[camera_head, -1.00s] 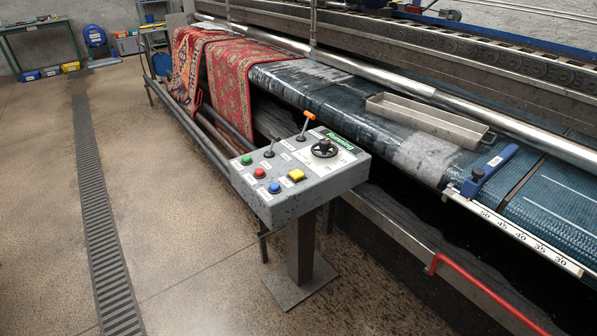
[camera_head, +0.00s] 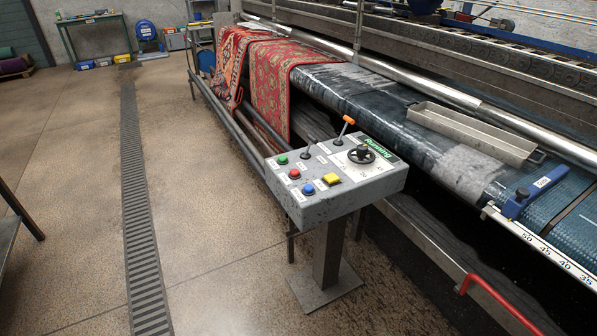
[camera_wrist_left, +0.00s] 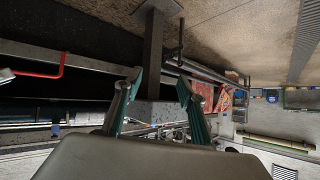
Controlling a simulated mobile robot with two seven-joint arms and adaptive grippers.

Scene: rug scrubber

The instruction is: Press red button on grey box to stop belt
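The grey control box (camera_head: 336,202) stands on a metal post in the head view's centre. The red button (camera_head: 295,174) sits on its left part, between a green button (camera_head: 283,160) and a blue button (camera_head: 308,190). A green label beside the wheel seems to read "Running". In the left wrist view, which looks upside down, my left gripper (camera_wrist_left: 158,80) is open and empty. The grey box (camera_wrist_left: 155,112) shows beyond and between its fingers. No gripper shows in the head view.
The belt machine (camera_head: 345,90) with hanging red rugs (camera_head: 268,85) runs behind the box. A metal tray (camera_head: 475,133) and a blue clamp (camera_head: 535,190) lie on it. A red rail (camera_head: 497,303) is at lower right. A floor grate (camera_head: 140,220) crosses the open floor at left.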

